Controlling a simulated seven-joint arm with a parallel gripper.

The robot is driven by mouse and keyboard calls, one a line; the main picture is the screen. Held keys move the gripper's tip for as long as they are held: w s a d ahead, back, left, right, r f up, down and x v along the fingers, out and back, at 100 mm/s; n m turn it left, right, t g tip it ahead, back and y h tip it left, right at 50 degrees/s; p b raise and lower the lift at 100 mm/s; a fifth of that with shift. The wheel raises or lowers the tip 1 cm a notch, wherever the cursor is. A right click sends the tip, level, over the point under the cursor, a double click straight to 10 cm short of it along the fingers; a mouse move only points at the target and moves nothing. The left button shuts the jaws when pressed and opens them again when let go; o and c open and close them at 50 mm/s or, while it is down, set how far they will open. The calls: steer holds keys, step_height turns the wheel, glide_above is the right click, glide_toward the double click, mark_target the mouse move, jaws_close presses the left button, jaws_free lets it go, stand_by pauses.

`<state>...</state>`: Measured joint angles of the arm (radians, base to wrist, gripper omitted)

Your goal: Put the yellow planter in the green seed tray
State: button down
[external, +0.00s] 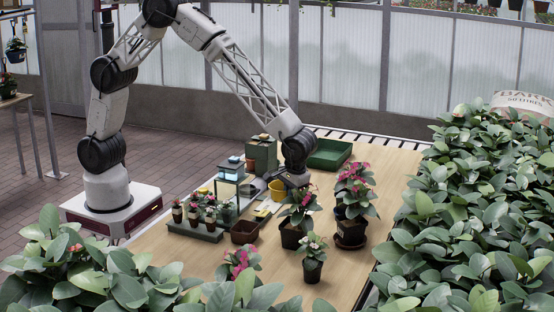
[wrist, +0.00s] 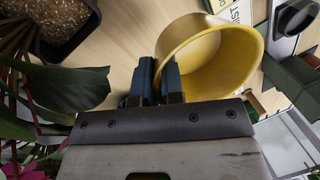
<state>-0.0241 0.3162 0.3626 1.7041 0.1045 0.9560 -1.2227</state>
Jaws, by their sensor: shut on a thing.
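The yellow planter (external: 277,191) is a small round pot on the wooden table, left of my gripper (external: 291,184) in the external view. In the wrist view my gripper's two dark fingers (wrist: 157,82) are shut on the near wall of the yellow planter (wrist: 190,35), at its rim. The planter's open mouth faces right there, and it looks empty. Whether its base touches the table is unclear. The green seed tray (external: 330,154) is a shallow rectangular tray at the back of the table, right of and beyond my gripper. It looks empty.
Potted pink flowers (external: 354,190) and a dark pot (external: 292,236) stand close right and in front of my gripper. A lantern (external: 231,175), green box (external: 262,155) and brown pot (external: 244,231) stand left. Dense foliage (external: 470,220) borders the right side.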

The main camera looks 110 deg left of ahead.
stand_by(0.8)
steer(key=w+a+m, duration=0.2)
steer(key=w+a, duration=0.1)
steer(key=a, duration=2.8)
steer(key=s+a+m, duration=0.1)
steer(key=s+a, duration=0.3)
steer(key=a, duration=1)
steer(key=s+a+m, duration=0.1)
steer(key=s+a, duration=0.4)
steer(key=a, duration=1)
steer(key=shift+r+m+y, duration=0.3)
steer(key=shift+r+y, duration=0.05)
steer(key=shift+y, duration=0.05)
steer(key=shift+d+f, duration=0.1)
steer(key=shift+w+f, duration=0.1)
steer(key=shift+f, duration=2.95)
steer(key=shift+f, duration=1.85)
